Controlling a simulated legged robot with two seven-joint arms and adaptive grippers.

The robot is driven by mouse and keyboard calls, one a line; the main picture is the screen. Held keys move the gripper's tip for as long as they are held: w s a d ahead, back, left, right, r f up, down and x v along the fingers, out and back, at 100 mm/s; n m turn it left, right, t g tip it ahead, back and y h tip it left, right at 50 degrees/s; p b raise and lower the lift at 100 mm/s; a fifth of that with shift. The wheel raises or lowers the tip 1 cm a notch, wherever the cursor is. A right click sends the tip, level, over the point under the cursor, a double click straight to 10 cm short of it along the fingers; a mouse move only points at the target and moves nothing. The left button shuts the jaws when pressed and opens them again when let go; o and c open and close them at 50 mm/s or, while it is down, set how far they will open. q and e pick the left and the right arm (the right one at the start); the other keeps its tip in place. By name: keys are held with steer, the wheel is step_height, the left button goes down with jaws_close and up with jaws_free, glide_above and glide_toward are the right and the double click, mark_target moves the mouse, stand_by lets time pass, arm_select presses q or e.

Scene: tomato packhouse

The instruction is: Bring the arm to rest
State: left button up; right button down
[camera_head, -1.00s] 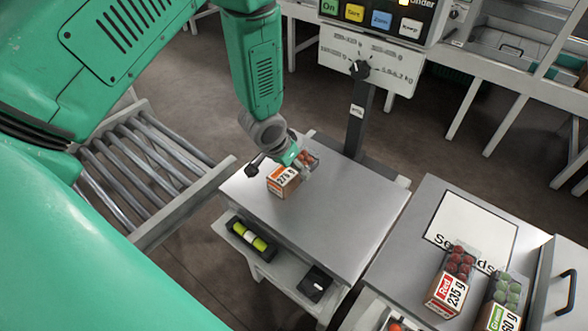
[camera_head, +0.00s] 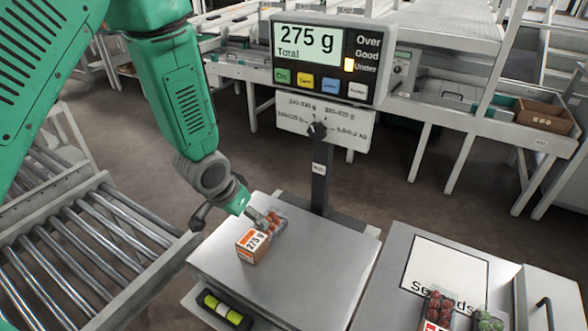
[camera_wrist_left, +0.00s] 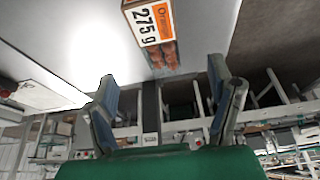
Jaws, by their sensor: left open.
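A punnet of orange tomatoes (camera_head: 252,246) with a carton end marked 275 g sits on the steel scale plate (camera_head: 312,282). My left gripper (camera_head: 258,216) is just behind and left of it in the head view. The left wrist view shows my left gripper (camera_wrist_left: 162,80) with its two fingers wide apart and nothing between them. There the punnet (camera_wrist_left: 146,22), labelled Orange, lies beyond the fingertips. My right gripper is in neither view.
The scale display (camera_head: 310,44) reads 275 g, with a lamp lit by Under, on a post behind the plate. A roller conveyor (camera_head: 90,245) is at the left. A table at the right holds red (camera_head: 437,308) and green (camera_head: 488,320) punnets.

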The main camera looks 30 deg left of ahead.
arm_select(q)
steer(key=s+d+f, duration=0.1)
steer(key=s+f, duration=0.1)
steer(key=s, duration=0.1)
steer(key=s+d+f+g, duration=0.1)
steer(key=s+f, duration=0.2)
steer(key=s+d+f+g, duration=0.1)
steer(key=s+f, duration=0.2)
steer(key=shift+s+f, duration=0.15)
steer(key=shift+s, duration=0.2)
steer(key=s+f+g, duration=0.1)
steer(key=s+f, duration=0.2)
steer(key=s, duration=0.4)
steer(key=s+d+f+g, duration=0.1)
steer(key=s+f, duration=0.2)
steer(key=s, duration=0.5)
steer(key=shift+s+d+n+y, duration=0.2)
steer(key=shift+s+n+y, duration=0.05)
steer(key=shift+n+y, duration=0.05)
